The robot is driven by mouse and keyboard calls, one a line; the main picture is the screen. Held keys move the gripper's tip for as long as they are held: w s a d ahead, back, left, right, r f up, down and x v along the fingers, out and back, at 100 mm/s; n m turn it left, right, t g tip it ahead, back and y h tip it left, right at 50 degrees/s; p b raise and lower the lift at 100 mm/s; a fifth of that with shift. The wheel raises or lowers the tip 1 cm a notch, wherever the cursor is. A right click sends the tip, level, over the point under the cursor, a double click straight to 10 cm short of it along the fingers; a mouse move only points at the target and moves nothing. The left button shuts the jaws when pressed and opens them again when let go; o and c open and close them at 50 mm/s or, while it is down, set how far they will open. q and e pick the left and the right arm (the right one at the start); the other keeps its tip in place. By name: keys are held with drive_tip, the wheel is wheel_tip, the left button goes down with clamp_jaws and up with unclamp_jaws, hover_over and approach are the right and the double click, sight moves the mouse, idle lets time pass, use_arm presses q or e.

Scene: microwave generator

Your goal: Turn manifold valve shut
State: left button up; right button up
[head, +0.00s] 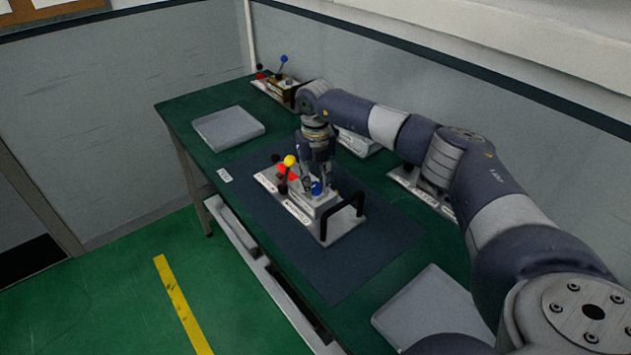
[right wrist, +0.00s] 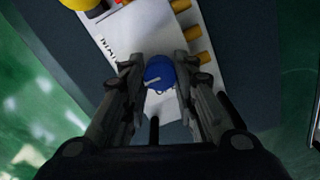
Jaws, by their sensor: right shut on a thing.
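The manifold (head: 325,208) is a light block with a black bar handle (head: 343,213), on the dark mat in the middle of the green bench. It bears red and yellow knobs (head: 290,161) at its left end and a blue knob (head: 317,188) near its right part. My right gripper (head: 317,182) points down over the manifold and is shut on the blue knob. In the right wrist view the blue knob (right wrist: 160,73) sits between the two fingers, with brass fittings (right wrist: 194,32) beside it. Which knob is the valve's cannot be told. My left gripper is not in view.
A grey tray (head: 228,129) lies at the far left of the bench and another (head: 430,312) at the near right. A device with levers (head: 280,82) stands at the back corner. The mat (head: 372,250) is bare right of the manifold. My right arm spans the bench's right side.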

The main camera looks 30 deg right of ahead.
sight(315, 186)
drive_tip(key=o, duration=1.1)
drive_tip(key=shift+r, duration=0.15)
wheel_tip(315, 186, up, 12)
drive_tip(key=shift+f, duration=0.1)
